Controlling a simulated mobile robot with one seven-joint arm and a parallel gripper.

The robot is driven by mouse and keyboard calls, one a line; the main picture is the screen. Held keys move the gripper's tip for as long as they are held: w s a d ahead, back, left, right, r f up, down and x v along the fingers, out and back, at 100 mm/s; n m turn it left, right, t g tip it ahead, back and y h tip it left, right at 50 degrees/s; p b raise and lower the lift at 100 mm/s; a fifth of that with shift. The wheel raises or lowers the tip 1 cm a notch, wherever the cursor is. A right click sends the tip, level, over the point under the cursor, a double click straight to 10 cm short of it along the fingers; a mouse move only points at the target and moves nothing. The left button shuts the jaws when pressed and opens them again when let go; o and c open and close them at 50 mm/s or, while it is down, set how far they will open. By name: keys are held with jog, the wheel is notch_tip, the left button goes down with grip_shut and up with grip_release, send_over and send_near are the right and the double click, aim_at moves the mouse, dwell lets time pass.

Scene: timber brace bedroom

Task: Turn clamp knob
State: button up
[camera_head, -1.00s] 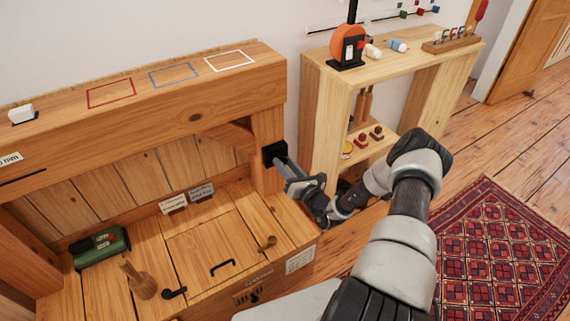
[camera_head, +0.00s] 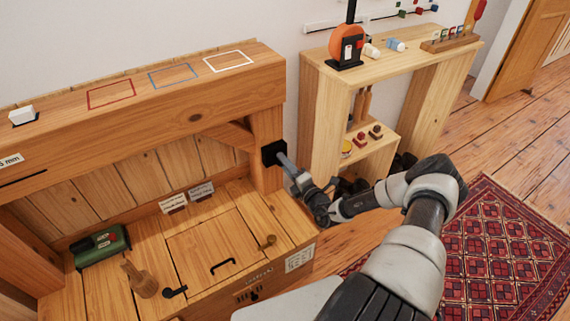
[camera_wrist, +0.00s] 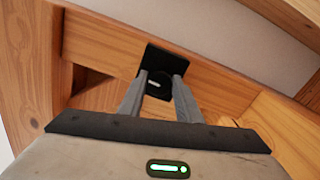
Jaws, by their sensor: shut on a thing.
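The clamp knob (camera_wrist: 158,83) is a round black knob with a pale bar mark, set on a square black plate (camera_wrist: 160,58) in the wrist view. In the head view the black plate (camera_head: 272,152) is on the right post of the timber frame. My gripper (camera_head: 283,160) reaches it from the right. In the wrist view my gripper's fingers (camera_wrist: 160,85) stand on either side of the knob and are shut on it. The knob itself is hidden by the fingers in the head view.
A wooden bench with a hatch (camera_head: 215,250) lies below the post. A green case (camera_head: 102,246) and a wooden peg (camera_head: 140,281) stand on it. A shelf unit (camera_head: 415,62) with small objects stands to the right. A red rug (camera_head: 500,240) covers the floor.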

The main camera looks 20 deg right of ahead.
jog(key=m, duration=0.7)
jog(key=m+b, duration=0.1)
jog(key=m, duration=0.3)
jog(key=shift+s+a+f, duration=0.1)
jog(key=shift+f, duration=0.15)
dwell(0.4)
jog(key=o, duration=1)
jog(key=s+d+p, duration=0.1)
jog(key=s, duration=0.4)
jog(key=s+d+p, duration=0.1)
jog(key=s, duration=0.5)
jog(key=s+d+p, duration=0.1)
jog(key=s, duration=0.5)
jog(key=shift+d+p, duration=0.2)
jog(key=shift+p, duration=0.1)
